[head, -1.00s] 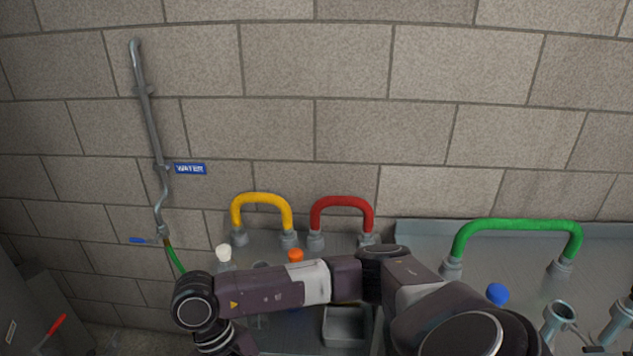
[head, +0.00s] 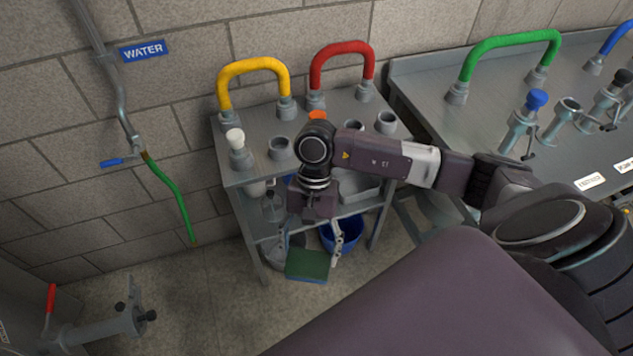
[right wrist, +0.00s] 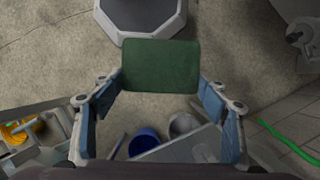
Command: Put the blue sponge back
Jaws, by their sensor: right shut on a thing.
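My right gripper (head: 309,258) points down in front of the shelf rack and is shut on the sponge (head: 307,265). The sponge has a dark green face and a thin blue edge at its lower side in the head view. In the right wrist view the green face of the sponge (right wrist: 160,66) lies between the two fingertips (right wrist: 162,82). It hangs in the air, clear of the rack and the floor. The faces of the sponge turned away from both cameras are hidden. My left gripper is not in view.
The grey rack (head: 240,176) carries a yellow handle (head: 252,68), a red handle (head: 342,52) and several cups. Lower down are a grey tray (head: 362,190) and a blue bucket (head: 352,236). A steel bench (head: 430,85) adjoins at right. Floor (head: 205,300) left of the gripper is clear.

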